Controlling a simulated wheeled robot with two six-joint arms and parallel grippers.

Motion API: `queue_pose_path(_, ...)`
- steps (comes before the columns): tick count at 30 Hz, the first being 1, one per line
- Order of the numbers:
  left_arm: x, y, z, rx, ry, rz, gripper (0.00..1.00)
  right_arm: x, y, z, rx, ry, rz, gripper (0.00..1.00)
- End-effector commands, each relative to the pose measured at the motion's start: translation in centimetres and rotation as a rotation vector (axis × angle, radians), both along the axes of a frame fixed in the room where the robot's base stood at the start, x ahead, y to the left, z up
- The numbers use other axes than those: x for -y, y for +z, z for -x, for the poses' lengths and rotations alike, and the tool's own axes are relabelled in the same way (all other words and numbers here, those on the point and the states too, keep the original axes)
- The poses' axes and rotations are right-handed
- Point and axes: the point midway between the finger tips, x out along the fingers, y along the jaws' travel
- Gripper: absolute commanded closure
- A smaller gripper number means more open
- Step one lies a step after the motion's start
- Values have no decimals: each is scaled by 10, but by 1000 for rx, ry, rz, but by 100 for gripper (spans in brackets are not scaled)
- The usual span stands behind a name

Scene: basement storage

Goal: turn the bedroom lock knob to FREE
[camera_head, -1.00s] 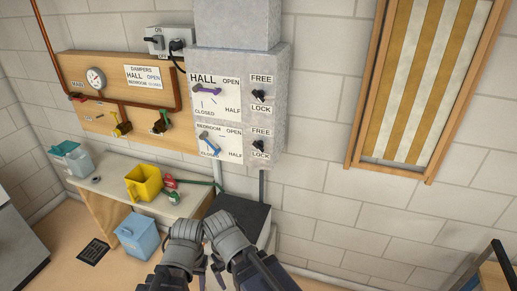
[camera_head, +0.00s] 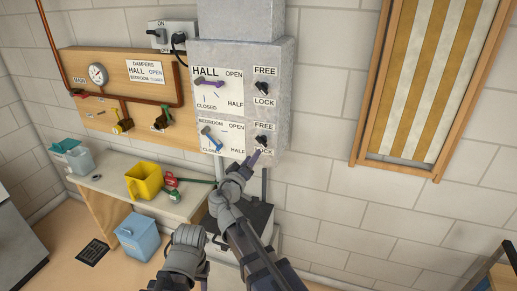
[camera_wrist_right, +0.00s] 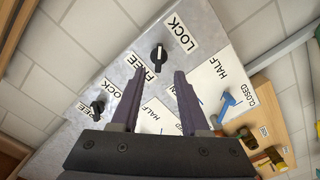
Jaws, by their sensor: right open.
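The bedroom lock knob (camera_head: 262,141) is a small black knob on the right side of the grey panel (camera_head: 282,110), between a FREE label above and a LOCK label below. In the right wrist view the knob (camera_wrist_right: 158,57) has a pale mark; I cannot tell for sure which label it points to. My right gripper (camera_head: 252,159) is open just below the knob and covers part of the LOCK label. In the wrist view its two fingers (camera_wrist_right: 155,88) point toward the knob, with nothing between them. My left gripper (camera_head: 203,280) hangs low at the bottom, its fingers mostly hidden.
The hall lock knob (camera_head: 261,88) sits above. A blue bedroom lever (camera_head: 211,137) and a purple hall lever (camera_head: 209,83) are to the left. The wall right of the panel is clear up to a striped framed panel (camera_head: 415,80).

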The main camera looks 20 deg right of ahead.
Motion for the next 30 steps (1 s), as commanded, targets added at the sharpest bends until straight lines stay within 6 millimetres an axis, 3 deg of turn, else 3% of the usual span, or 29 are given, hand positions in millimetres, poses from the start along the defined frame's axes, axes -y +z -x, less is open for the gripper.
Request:
queue_pose_path(8,0,-1,0,0,0,0,50,1,5,-8,17,13,18,55)
queue_pose_path(21,0,-1,0,0,0,0,50,35,4,-59,15,11,16,55)
queue_pose_path(30,0,-1,0,0,0,0,50,42,4,-68,15,12,16,55)
